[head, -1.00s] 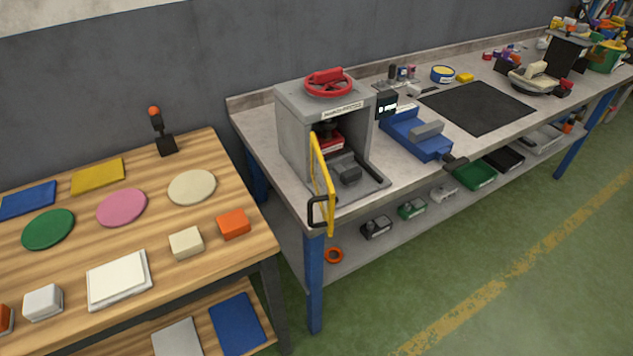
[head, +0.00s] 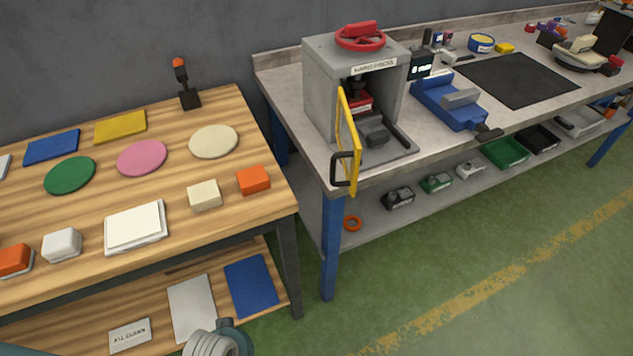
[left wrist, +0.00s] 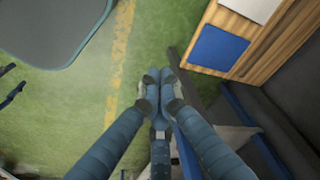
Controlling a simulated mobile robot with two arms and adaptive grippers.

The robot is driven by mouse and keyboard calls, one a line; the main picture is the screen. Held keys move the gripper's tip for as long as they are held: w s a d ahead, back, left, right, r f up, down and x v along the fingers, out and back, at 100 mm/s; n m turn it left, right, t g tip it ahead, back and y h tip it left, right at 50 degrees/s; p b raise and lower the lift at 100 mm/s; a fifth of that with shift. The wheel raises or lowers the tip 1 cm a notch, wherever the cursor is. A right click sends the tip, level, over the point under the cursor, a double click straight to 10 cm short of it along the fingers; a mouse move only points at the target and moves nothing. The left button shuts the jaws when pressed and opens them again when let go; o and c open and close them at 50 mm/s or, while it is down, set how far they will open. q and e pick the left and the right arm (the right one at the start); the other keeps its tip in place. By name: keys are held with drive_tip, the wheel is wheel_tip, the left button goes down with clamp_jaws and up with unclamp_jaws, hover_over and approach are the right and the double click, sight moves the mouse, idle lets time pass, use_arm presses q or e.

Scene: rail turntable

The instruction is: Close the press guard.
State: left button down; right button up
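The press (head: 322,85) is a grey box on the near left end of the metal bench, with a red handwheel (head: 360,38) on top. Its yellow-framed guard (head: 347,135) stands swung open, jutting out toward the bench's front edge. A black handle (head: 342,168) is at the guard's outer end. The press opening is uncovered, showing a red part and a dark block inside. My left gripper (left wrist: 160,80) shows in the left wrist view above the green floor, fingertips together and empty, away from the guard. My right gripper is not in view.
A wooden table (head: 95,215) with coloured discs, plates and blocks stands left of the bench. A blue vise (head: 448,103) and a black mat (head: 515,80) lie right of the press. Bins line the bench's lower shelf. The green floor in front is clear.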

use_arm(q)
drive_tip(key=w+d+r+m+t+h+b, duration=0.1)
drive_tip(key=w+d+r+m+h, duration=0.2)
drive_tip(key=r, duration=0.5)
drive_tip(key=w+d+r+m+h, duration=0.1)
drive_tip(key=w+r+h, duration=0.25)
drive_tip(key=r, duration=0.45)
drive_tip(key=w+d+r+m+t+h+b, duration=0.1)
drive_tip(key=w+d+r+m+h, duration=0.25)
drive_tip(key=r, duration=0.45)
drive_tip(key=w+a+r+m+t+h, duration=0.1)
drive_tip(key=w+a+r+m+h, duration=0.15)
drive_tip(key=r, duration=0.65)
drive_tip(key=w+a+r+m+t+h, duration=0.15)
drive_tip(key=w+r+h, duration=0.25)
drive_tip(key=r, duration=0.6)
drive_tip(key=p+x, duration=0.6)
drive_tip(key=x, duration=0.7)
drive_tip(key=shift+f, duration=0.4)
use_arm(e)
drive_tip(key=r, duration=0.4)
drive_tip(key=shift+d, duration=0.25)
use_arm(q)
drive_tip(key=shift+w+d+n+y, duration=0.15)
drive_tip(key=shift+d+n+y, duration=0.1)
